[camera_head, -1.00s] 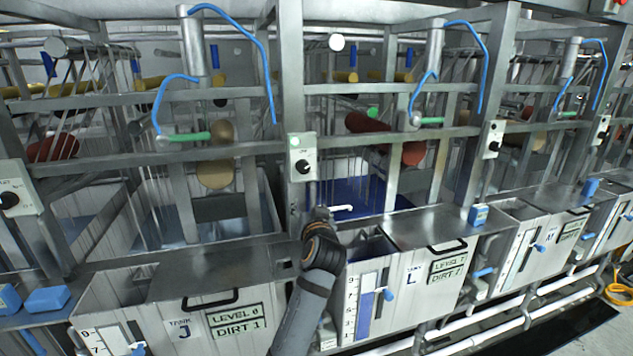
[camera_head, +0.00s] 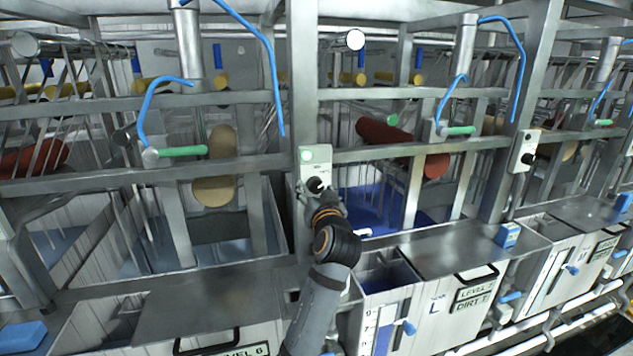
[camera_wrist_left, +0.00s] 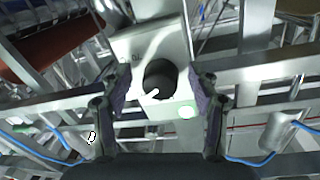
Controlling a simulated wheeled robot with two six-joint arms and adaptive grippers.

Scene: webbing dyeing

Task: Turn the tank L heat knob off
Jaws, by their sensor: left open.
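The heat knob (camera_head: 315,185) is a black dial on a pale control box (camera_head: 316,160) with a green light, mounted on the post at the left of tank L (camera_head: 436,306). In the left wrist view the knob (camera_wrist_left: 159,80) has a white pointer mark and sits between the fingers. My left gripper (camera_wrist_left: 161,96) is open, with one finger on each side of the knob and gaps showing. In the head view the left gripper (camera_head: 322,193) is just below and at the knob, partly hiding it. My right gripper is not in view.
Metal posts and rails frame the tanks. A blue block (camera_head: 508,235) sits on the right of tank L's lid. Another control box (camera_head: 524,150) is on the post further right. A white pipe handle (camera_head: 362,232) sticks out close right of my wrist.

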